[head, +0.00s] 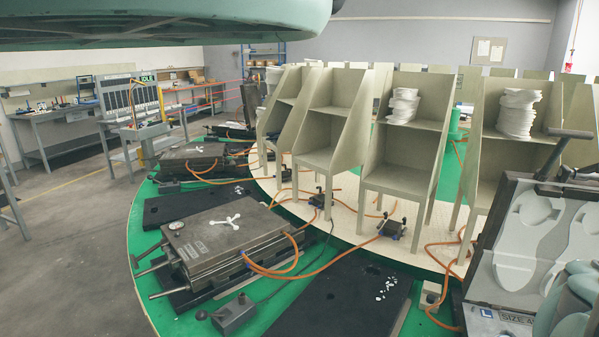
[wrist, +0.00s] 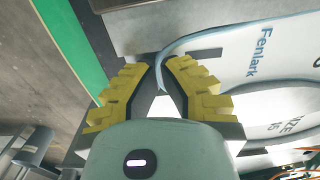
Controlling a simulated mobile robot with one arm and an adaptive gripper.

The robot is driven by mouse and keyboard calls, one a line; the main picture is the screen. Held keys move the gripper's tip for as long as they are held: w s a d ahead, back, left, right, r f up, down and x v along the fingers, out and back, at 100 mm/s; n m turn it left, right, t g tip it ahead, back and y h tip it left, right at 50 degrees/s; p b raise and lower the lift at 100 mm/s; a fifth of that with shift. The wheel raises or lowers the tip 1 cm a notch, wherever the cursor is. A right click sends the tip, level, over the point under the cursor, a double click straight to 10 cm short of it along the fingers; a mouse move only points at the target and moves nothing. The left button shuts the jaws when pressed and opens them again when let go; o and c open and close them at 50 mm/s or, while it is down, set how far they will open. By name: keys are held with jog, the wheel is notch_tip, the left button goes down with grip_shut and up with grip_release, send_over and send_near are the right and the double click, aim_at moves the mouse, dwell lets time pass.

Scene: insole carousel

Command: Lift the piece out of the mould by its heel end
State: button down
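In the head view an open mould (head: 530,240) stands at the right edge, with pale grey sole-shaped cavities and a size label on its front. In the wrist view a white piece (wrist: 240,60) with blue "Fenlark" lettering lies at the upper right, its pale blue rim curving towards my gripper (wrist: 160,68). The yellow stepped fingers are close together, with the curved end of the rim between their tips. They look shut on it. In the head view teal parts of my arm cover the mould's lower right, and the fingertips are hidden.
Closed moulds (head: 226,238) with orange hoses sit on the green carousel (head: 145,225). Beige shelf units (head: 405,150) stand inside it, two holding stacks of white pieces (head: 517,113). A black plate (head: 340,305) lies left of the open mould.

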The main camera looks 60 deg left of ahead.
jog(key=shift+w+r+p, duration=0.1)
jog(key=shift+r+p, duration=1.7)
jog(key=shift+r, duration=0.6)
